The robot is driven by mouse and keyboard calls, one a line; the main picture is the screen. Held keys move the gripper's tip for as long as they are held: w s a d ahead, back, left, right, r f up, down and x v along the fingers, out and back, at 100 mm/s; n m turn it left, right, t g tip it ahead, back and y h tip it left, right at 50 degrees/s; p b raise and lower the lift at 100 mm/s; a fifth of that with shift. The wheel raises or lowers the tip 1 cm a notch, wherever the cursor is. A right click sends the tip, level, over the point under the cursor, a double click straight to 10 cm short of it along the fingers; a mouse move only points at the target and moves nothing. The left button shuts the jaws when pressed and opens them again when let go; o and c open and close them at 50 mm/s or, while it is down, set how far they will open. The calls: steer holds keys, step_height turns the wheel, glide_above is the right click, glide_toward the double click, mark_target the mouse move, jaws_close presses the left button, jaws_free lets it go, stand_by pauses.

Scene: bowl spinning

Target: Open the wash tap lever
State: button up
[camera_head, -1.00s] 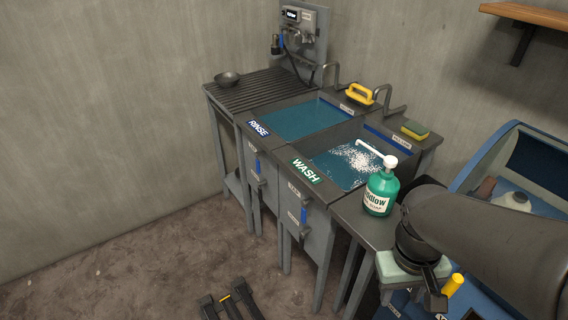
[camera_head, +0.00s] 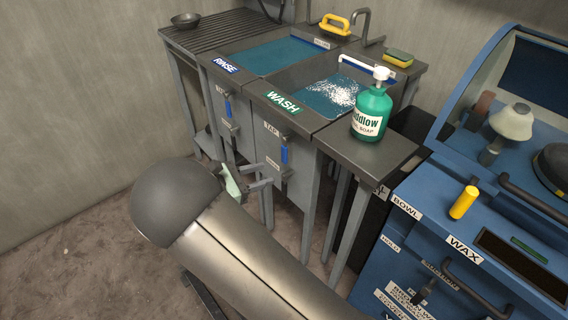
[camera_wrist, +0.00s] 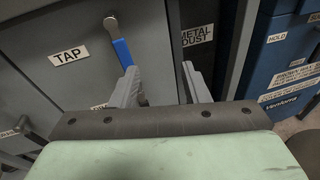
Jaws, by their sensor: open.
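The wash tap lever is a blue handle (camera_head: 284,155) hanging down on the grey front of the wash basin (camera_head: 312,118), below the green WASH sign. In the wrist view my gripper (camera_wrist: 160,76) is open and empty. The lever's lower end is close to the left finger, partly behind it; whether they touch is unclear.
A second blue lever (camera_head: 228,103) is on the rinse basin front (camera_head: 235,85). A green soap bottle (camera_head: 371,112) stands on the side shelf (camera_head: 385,160). A blue cabinet (camera_head: 400,235) is at the right.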

mark_target(283, 153)
steer(key=a+f+n+t, duration=0.3)
steer(key=a, duration=0.3)
steer(key=x, duration=0.5)
steer(key=b+x, duration=0.1)
steer(key=x, duration=1.1)
steer(key=shift+w+a+r+b, duration=0.25)
steer(key=shift+w+a+b, duration=0.05)
steer(key=shift+b, duration=0.1)
jaws_close()
